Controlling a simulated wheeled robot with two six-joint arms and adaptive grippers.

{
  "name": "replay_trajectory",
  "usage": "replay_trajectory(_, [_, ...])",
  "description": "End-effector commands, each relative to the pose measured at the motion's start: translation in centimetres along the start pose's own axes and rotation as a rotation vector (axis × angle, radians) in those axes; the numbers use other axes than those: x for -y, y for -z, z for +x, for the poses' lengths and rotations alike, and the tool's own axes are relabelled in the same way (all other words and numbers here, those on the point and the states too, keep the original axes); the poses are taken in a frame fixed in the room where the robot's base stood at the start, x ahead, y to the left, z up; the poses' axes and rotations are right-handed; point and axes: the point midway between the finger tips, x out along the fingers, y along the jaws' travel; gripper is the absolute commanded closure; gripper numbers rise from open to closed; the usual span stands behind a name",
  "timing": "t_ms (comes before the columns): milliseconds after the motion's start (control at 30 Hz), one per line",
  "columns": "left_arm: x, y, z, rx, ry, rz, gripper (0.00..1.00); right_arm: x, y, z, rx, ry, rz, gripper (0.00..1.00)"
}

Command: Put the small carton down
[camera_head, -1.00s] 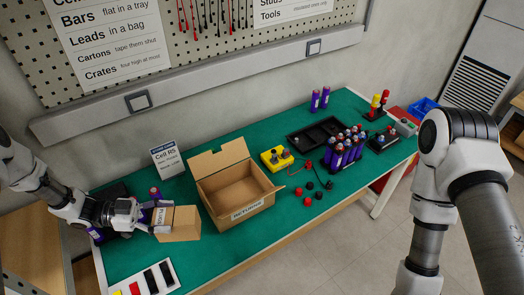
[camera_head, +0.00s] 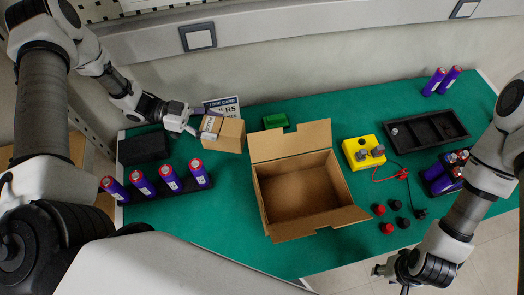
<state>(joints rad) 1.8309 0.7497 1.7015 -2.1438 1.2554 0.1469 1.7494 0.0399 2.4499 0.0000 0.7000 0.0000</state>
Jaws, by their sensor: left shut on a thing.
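The small carton (camera_head: 230,136) is a closed brown box with a pale label on its left side. My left gripper (camera_head: 203,127) is shut on its left end. The carton is over the back left of the green table (camera_head: 235,215), in front of a standing white card (camera_head: 222,105). I cannot tell whether its underside touches the table. My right gripper (camera_head: 386,270) is low at the front right, beyond the table's front edge, partly hidden by its arm; its jaws are unclear.
A larger open, empty carton (camera_head: 305,190) stands mid-table. Several purple cells (camera_head: 170,178) stand in a black rack at left. A yellow block (camera_head: 362,152), red and black caps (camera_head: 387,228) and a black tray (camera_head: 428,130) lie right. Green table is clear at front left.

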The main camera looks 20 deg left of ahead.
Motion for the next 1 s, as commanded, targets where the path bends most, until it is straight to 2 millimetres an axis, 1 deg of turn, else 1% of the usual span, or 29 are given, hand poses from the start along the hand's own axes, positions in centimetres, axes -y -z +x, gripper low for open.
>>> replay_trajectory(33, [0.0, -2.1, 0.4, -0.001, 0.000, 0.000, 0.87, 0.0, 0.0, 2.3, 0.000, 0.000, 0.000, 0.60])
replay_trajectory(300, [0.0, -6.7, 1.4, -0.001, 0.000, 0.000, 0.87, -0.1, 0.0, 7.1, 0.000, 0.000, 0.000, 0.60])
replay_trajectory(333, [0.0, -5.8, 2.2, -0.003, -0.005, 0.001, 0.87, -0.1, 0.0, 6.9, 0.000, 0.000, 0.001, 0.60])
replay_trajectory(367, [0.0, -5.5, 2.8, -0.004, -0.005, 0.001, 0.87, -0.1, 0.0, 7.1, 0.000, 0.000, 0.000, 0.60])
replay_trajectory(600, [-0.1, -4.7, 8.1, -0.001, -0.005, 0.002, 0.87, -0.1, 0.0, 10.2, 0.000, 0.000, 0.000, 0.60])
replay_trajectory(700, [0.0, -4.1, 9.8, -0.001, -0.004, 0.002, 0.87, -0.1, 0.0, 11.1, 0.000, 0.000, 0.000, 0.60])
replay_trajectory(800, [0.0, -3.8, 10.7, -0.001, -0.003, 0.000, 0.87, -0.1, 0.0, 11.4, 0.000, 0.000, 0.000, 0.60])
replay_trajectory(867, [-0.1, -3.8, 11.5, 0.000, -0.004, 0.002, 0.87, -0.1, 0.0, 12.1, -0.001, 0.000, 0.000, 0.60])
replay_trajectory(1000, [-0.1, -3.4, 14.3, 0.001, -0.006, 0.002, 0.87, -0.1, 0.0, 14.1, 0.000, 0.000, 0.000, 0.60])
